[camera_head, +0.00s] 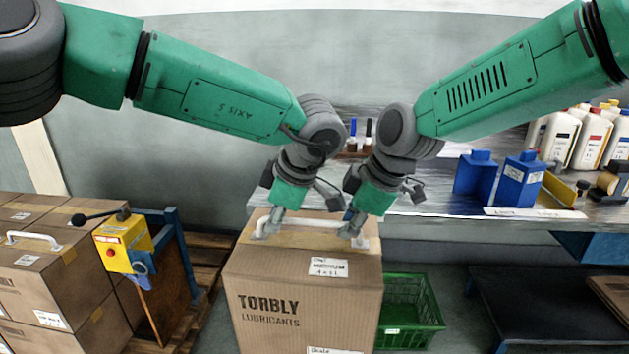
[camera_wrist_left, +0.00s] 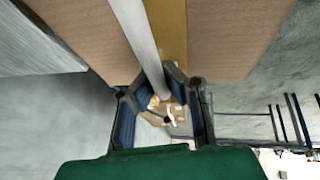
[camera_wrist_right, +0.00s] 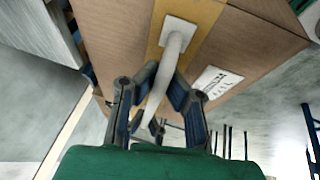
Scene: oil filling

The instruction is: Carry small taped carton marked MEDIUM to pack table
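The small taped carton (camera_head: 305,285) is brown, printed TORBLY LUBRICANTS, with tan tape and a white strap handle (camera_head: 300,219) on top. A small white label (camera_head: 328,267) on it is too small to read surely. The carton is upright in front of me; its underside is out of view. My left gripper (camera_head: 266,229) is shut on the left end of the handle, which passes between its fingers in the left wrist view. My right gripper (camera_head: 352,226) is shut on the right end, also seen in the right wrist view (camera_wrist_right: 158,90). The pack table (camera_head: 430,205) is behind the carton.
Blue jugs (camera_head: 522,178), white bottles (camera_head: 592,138) and a black-handled tool stand on the table's right. A green crate (camera_head: 410,318) is low, right of the carton. Stacked cartons (camera_head: 50,285) and a yellow lever box (camera_head: 124,243) on a blue frame are at left.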

